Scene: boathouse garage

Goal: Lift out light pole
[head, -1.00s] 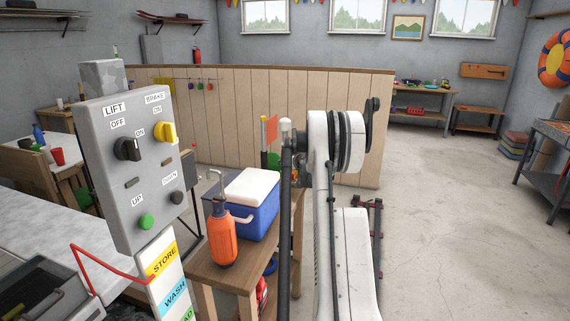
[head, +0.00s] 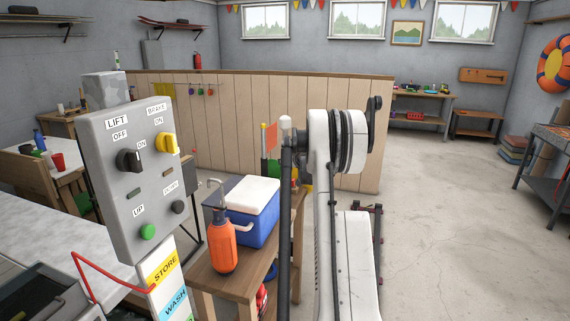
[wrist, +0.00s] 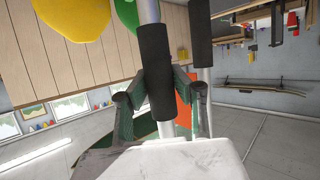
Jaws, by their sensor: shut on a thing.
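The light pole (wrist: 153,70) shows in the wrist view as a pale shaft with a thick black sleeve. My gripper (wrist: 160,84) is shut around it, with one finger on each side of the sleeve. The pale shaft continues below the sleeve between the fingers and runs out of the picture at the top. Its ends are not visible here. In the head view my arm hides the gripper. A dark upright bar with a pale cap (head: 285,122) stands beside my arm there; I cannot tell whether it is the pole.
A second pale pole with a black sleeve (wrist: 200,20) is close by. An orange flag (head: 270,137) stands behind my arm. A blue cooler (head: 249,228) and orange sprayer (head: 222,245) stand on a wooden bench. A control panel (head: 128,180) is left.

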